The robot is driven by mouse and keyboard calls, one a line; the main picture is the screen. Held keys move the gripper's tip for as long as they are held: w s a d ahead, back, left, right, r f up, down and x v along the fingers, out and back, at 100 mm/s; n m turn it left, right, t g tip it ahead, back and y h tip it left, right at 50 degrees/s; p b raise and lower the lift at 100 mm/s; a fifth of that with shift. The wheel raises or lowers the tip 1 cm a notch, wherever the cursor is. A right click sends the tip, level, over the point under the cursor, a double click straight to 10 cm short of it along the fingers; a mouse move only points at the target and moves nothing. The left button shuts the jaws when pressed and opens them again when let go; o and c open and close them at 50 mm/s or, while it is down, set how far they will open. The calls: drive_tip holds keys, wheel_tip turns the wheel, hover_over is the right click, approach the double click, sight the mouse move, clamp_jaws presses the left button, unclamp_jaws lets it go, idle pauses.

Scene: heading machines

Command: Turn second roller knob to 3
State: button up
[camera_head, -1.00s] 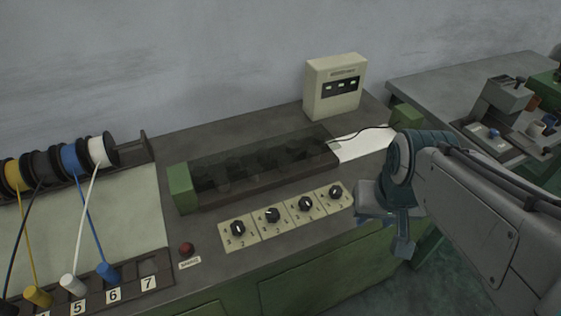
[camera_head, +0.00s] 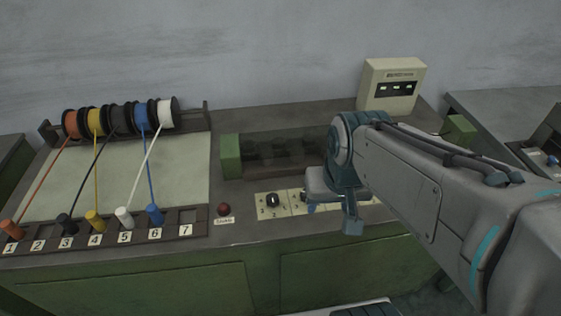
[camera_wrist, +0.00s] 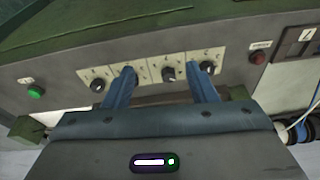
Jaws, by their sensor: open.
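A row of cream dial plates with black roller knobs is on the front of the machine top. In the head view the first knob (camera_head: 272,199) shows at the left end; the second is partly hidden by my arm. In the wrist view the row runs reversed, with the first knob (camera_wrist: 207,67) at right, partly behind a finger, and the second knob (camera_wrist: 168,74) beside it. My gripper (camera_wrist: 160,67) is open, its two blue fingers spread to either side of the second knob, not gripping it. The pointer's number is too small to read.
A red button (camera_head: 224,209) lies left of the dials. Numbered slots with coloured wire plugs (camera_head: 125,217) and wire spools are further left. A roller unit with green ends (camera_head: 231,156) stands behind the dials. A cream box (camera_head: 391,85) stands at the back right.

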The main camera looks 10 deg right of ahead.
drive_tip(key=w+d+m+g+y+p, duration=0.2)
drive_tip(key=w+d+m+y+p, duration=0.25)
drive_tip(key=w+m+p, duration=1.1)
drive_tip(key=a+f+m+b, duration=0.1)
drive_tip(key=f+b, duration=0.1)
drive_tip(key=f, duration=0.2)
drive_tip(key=s+a+f+m+b, duration=0.1)
drive_tip(key=a+f+m+b, duration=0.1)
drive_tip(key=f+b, duration=0.1)
drive_tip(key=s+a+f+m+b, duration=0.1)
drive_tip(key=f+b, duration=0.1)
drive_tip(key=f, duration=0.3)
drive_tip(key=shift+a+f+m+b, duration=0.2)
drive_tip(key=shift+f+m+b, duration=0.05)
drive_tip(key=shift+f+b, duration=0.1)
drive_tip(key=c, duration=1)
